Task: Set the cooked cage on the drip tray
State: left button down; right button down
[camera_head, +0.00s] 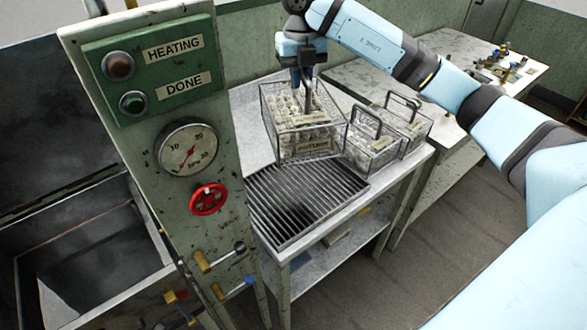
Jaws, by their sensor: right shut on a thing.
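My right gripper (305,82) is shut on the handle of a wire cage (302,121) full of pale cocoons, with labels reading AUTUMN. The cage hangs upright at the back edge of the drip tray (335,186), a dark slatted grate on a table. Its lower front edge overlaps the tray's far end in the picture. I cannot tell whether it touches the tray or the table. My left gripper is not in view.
Two more cocoon cages (371,150) with handles stand on the table just right of the tray. The control post with a gauge (187,147) and a red wheel (209,199) rises at the left. The tray's slats are bare. A cluttered bench (455,45) stands behind right.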

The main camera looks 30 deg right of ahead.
jog(key=f, duration=0.4)
jog(key=f+p, duration=0.1)
jog(key=f, duration=0.9)
jog(key=shift+s+f+p, duration=0.2)
jog(key=shift+s+p, duration=0.1)
jog(key=shift+p, duration=0.05)
notch_tip(320, 180, down, 5)
jog(key=shift+r, duration=0.1)
jog(key=c, duration=1.2)
grip_release()
jog(key=shift+o, duration=0.2)
